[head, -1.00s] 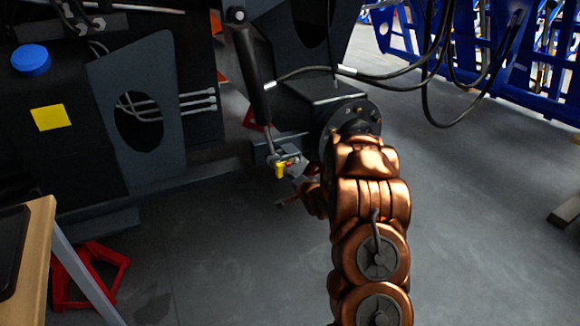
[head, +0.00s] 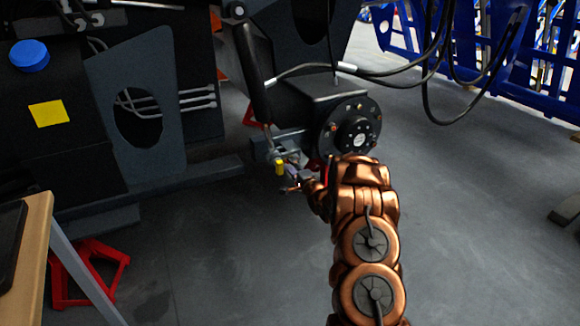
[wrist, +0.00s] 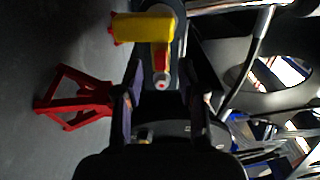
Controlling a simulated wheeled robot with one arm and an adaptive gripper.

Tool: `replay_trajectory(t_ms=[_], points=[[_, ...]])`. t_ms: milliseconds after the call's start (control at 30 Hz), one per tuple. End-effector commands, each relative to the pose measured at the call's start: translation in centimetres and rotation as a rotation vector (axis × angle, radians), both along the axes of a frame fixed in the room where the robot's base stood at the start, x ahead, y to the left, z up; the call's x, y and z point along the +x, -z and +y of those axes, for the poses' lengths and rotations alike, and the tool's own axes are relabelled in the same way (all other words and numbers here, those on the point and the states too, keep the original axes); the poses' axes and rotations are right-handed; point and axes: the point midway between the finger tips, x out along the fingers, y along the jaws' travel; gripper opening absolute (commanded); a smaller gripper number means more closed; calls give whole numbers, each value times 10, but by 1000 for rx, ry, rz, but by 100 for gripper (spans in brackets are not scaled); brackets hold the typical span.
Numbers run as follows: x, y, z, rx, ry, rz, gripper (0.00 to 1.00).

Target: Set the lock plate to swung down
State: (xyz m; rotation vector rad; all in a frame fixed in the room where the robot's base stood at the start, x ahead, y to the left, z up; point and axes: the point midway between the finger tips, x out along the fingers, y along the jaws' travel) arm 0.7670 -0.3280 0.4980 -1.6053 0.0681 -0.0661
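A small yellow piece (head: 280,167), which looks like the lock plate or its handle, sits at the lower end of the black cylinder (head: 254,85). In the wrist view the yellow piece (wrist: 143,28) lies across the top, with a red part (wrist: 160,58) beside it that ends in a light round tip. My gripper (head: 297,181) is just right of and below the yellow piece in the head view. In the wrist view my gripper (wrist: 161,75) has its fingers apart, with the red part's tip in line between them. I cannot tell whether either finger touches it.
A black round hub (head: 350,138) is close behind my wrist. Hoses (head: 435,95) hang at the upper right. A red stand (head: 90,272) and a wooden table edge (head: 30,250) are at the lower left.

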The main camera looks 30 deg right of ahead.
Motion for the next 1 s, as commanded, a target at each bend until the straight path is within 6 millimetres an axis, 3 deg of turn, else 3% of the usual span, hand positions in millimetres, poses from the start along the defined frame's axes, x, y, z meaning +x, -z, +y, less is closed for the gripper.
replay_trajectory(t_ms=[300,667,1000], points=[[24,0,-2,-1,0,1,40],[26,-1,-3,0,1,0,40],[26,-1,-3,0,1,0,5]])
